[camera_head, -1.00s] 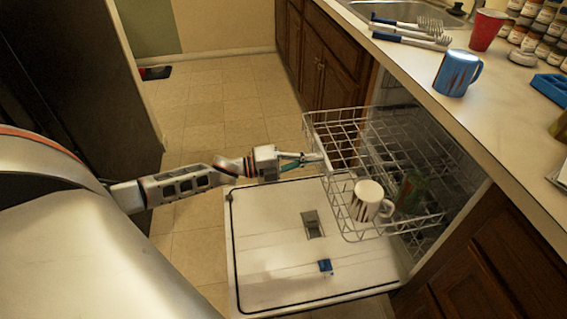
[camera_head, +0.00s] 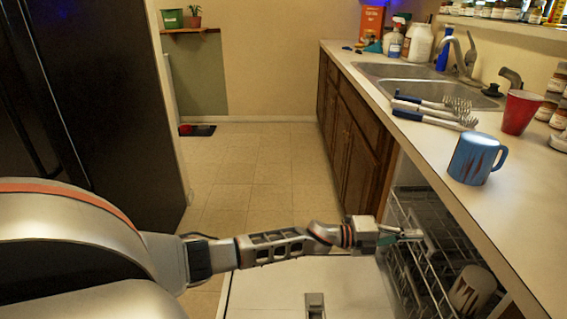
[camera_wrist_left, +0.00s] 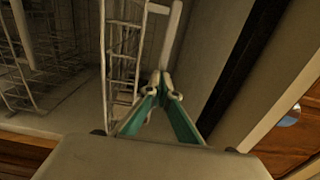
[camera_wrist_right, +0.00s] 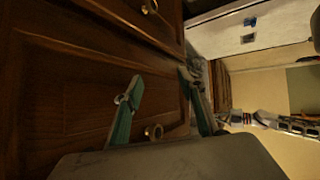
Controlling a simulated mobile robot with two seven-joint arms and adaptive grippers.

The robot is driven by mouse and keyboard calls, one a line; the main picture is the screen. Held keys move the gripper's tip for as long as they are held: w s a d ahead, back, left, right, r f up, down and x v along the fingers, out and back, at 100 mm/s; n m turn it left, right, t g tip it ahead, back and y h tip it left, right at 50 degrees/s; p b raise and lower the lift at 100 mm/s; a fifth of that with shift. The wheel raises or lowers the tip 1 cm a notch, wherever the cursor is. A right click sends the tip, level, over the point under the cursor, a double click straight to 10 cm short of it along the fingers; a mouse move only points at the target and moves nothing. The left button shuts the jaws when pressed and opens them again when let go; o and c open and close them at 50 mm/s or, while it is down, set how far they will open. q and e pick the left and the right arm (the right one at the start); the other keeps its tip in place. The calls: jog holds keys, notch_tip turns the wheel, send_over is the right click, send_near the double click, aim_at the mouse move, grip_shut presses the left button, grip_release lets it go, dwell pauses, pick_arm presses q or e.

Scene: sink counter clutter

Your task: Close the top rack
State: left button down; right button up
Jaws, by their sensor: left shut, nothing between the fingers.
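The top rack (camera_head: 408,262) of the dishwasher is a wire basket at the lower right of the head view. Most of it lies under the counter, with its front wires still showing at the opening. A striped mug (camera_head: 470,291) sits in it. My left gripper (camera_head: 416,235) is shut and empty, its tips at the rack's front edge; contact is not clear. In the left wrist view, its closed fingertips (camera_wrist_left: 164,84) are beside rack wires (camera_wrist_left: 122,60). My right gripper (camera_wrist_right: 160,88) is open and empty in front of brown cabinet fronts (camera_wrist_right: 75,90).
The dishwasher door (camera_head: 270,292) lies open below my left arm.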

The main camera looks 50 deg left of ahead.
aim_at(427, 234)
pick_arm(q)
jog(key=x, duration=0.4)
jog(key=shift+w+d+f+b, duration=0.1)
jog(key=shift+w+f+b, duration=0.05)
jog(key=shift+f+b, duration=0.15)
jog(key=shift+w+d+r, duration=0.15)
jog(key=shift+w+d, duration=0.25)
jog(key=shift+w, duration=0.1)
jog(key=shift+w+d+r, duration=0.1)
jog(key=shift+w+r, duration=0.05)
jog(key=shift+r, duration=0.1)
pick_arm(e)
jog(key=shift+w+a+r+t, duration=0.3)
jog(key=shift+w+a+r, duration=0.3)
jog(key=shift+a+r, duration=0.3)
jog(key=shift+f, duration=0.1)
pick_arm(q)
jog(key=shift+r, duration=0.1)
pick_arm(e)
jog(key=shift+f, duration=0.1)
